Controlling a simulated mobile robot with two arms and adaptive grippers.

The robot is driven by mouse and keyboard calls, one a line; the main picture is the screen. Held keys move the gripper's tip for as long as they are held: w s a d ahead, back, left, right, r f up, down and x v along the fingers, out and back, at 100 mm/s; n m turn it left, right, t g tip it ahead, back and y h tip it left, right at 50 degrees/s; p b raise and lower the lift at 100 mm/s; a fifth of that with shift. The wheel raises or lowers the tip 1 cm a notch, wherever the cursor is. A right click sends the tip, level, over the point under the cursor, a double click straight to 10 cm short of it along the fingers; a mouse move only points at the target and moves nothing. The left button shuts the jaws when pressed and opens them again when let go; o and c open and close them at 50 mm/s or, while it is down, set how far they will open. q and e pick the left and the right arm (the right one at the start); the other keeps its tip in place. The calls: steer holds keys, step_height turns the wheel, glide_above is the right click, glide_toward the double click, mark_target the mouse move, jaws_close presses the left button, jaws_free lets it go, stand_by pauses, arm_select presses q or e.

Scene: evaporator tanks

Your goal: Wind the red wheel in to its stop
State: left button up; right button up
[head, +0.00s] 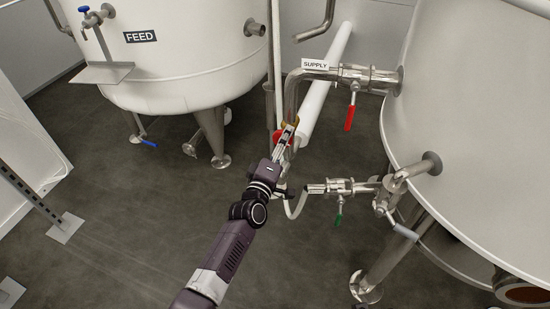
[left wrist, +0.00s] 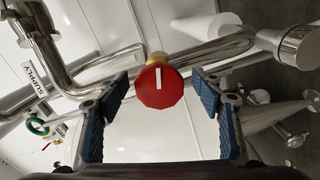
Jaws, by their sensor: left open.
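The red wheel (left wrist: 160,87) faces the camera in the left wrist view, with a white line standing nearly upright on its face. A yellow collar shows just behind it, by a steel pipe. My left gripper (head: 286,137) is open in front of the wheel. In the left wrist view, its blue-padded fingers stand on either side of the wheel, with a clear gap on each side. In the head view, the gripper hides most of the wheel; only a little red (head: 277,136) and yellow show beside it. My right gripper is out of view.
The pipe labelled SUPPLY (head: 315,64) runs to a valve with a red lever (head: 350,118) right of the gripper. A lower valve has a green lever (head: 339,219). The FEED tank (head: 180,50) stands at left and another large tank (head: 470,120) at right.

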arm_select(q)
steer(key=v, duration=1)
steer(key=shift+s+a, duration=0.15)
steer(key=shift+s, duration=0.25)
